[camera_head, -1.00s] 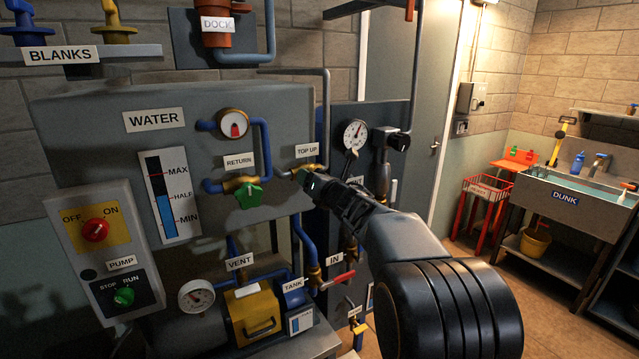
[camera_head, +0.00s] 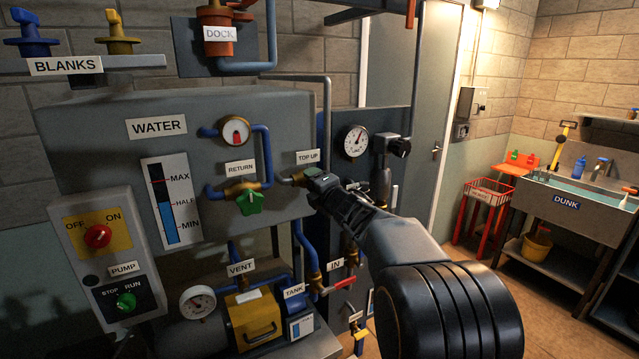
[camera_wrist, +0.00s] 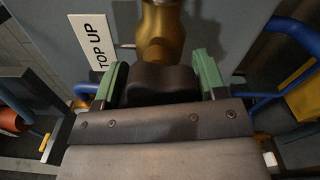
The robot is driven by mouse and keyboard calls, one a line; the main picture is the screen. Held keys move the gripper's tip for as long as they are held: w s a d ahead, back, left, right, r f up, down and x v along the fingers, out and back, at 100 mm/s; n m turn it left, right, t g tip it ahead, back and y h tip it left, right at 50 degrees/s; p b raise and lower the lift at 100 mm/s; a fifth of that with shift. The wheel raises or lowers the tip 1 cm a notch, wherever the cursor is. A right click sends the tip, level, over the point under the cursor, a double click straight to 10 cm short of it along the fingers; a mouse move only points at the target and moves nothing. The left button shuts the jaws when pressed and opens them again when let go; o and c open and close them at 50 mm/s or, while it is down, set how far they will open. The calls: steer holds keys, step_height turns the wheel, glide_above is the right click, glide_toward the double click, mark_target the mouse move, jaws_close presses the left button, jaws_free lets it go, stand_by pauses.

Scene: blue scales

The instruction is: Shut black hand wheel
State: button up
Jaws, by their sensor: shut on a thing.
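The black hand wheel (camera_wrist: 158,84) shows in the wrist view between the two green-lined fingers of my gripper (camera_wrist: 162,76). The fingers are shut on it, one on each side. The wheel sits in front of a brass valve body (camera_wrist: 163,28) beside the TOP UP label (camera_wrist: 91,41). In the head view my gripper (camera_head: 320,184) is at the brass TOP UP valve (camera_head: 303,177), on the right side of the WATER tank (camera_head: 200,150).
The green RETURN valve handle (camera_head: 250,202) is to the left. A round gauge (camera_head: 354,141) and a black knob (camera_head: 400,147) are to the right. A red IN lever (camera_head: 344,284) and blue pipes lie below. Open floor lies right of my arm, before the DUNK sink (camera_head: 567,203).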

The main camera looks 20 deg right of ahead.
steer(key=shift+m+p, duration=0.3)
steer(key=shift+m, duration=1.2)
steer(key=o, duration=0.9)
steer(key=s, duration=0.4)
steer(key=s+d+b, duration=0.1)
steer(key=s, duration=0.4)
steer(key=s+b, duration=0.1)
steer(key=s, duration=0.3)
steer(key=shift+s+d, duration=0.25)
steer(key=shift+s, duration=0.15)
